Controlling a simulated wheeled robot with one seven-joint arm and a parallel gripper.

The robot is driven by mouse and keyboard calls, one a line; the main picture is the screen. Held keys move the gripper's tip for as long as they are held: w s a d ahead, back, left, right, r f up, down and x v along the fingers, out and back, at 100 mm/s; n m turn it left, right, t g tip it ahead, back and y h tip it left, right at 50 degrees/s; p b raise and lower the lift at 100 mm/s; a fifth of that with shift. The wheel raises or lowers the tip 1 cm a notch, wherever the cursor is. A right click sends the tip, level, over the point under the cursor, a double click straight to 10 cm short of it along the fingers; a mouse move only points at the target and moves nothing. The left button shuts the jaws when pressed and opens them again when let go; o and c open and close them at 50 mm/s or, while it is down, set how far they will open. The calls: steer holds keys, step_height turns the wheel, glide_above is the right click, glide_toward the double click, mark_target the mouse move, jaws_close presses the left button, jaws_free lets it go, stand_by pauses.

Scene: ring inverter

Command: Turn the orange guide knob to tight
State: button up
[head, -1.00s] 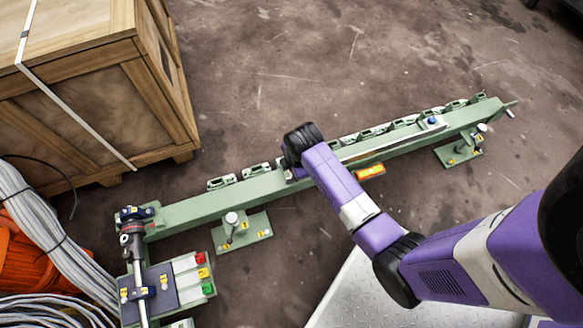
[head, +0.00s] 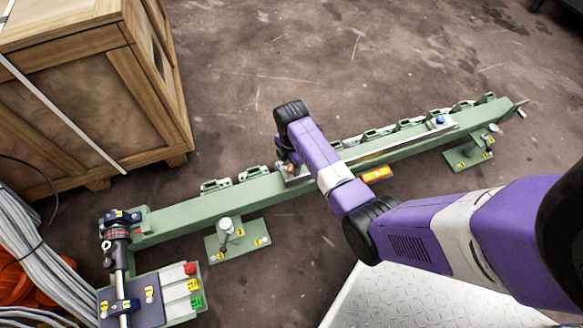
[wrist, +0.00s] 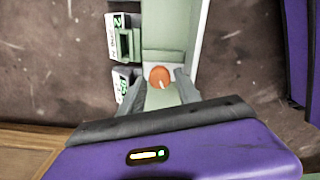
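The orange guide knob (wrist: 160,77) is a round disc with a pale line on it, on a green machine part in the wrist view. My gripper (wrist: 163,88) shows two grey fingers, apart, one on each side of the knob's lower edge. I cannot tell whether they touch it. In the head view my gripper (head: 288,162) is over the middle of the long green beam (head: 200,212), and a small bit of orange shows under it. My purple arm hides most of that spot. Which setting the knob's line marks cannot be read.
A wooden crate (head: 90,100) stands at the upper left. Several green clips (head: 405,125) line the beam's far side. A control panel with red, yellow and green blocks (head: 192,285) is at lower left, near grey cables (head: 40,250). The floor behind the beam is clear.

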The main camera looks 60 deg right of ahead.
steer(key=shift+f, duration=0.25)
jaws_close()
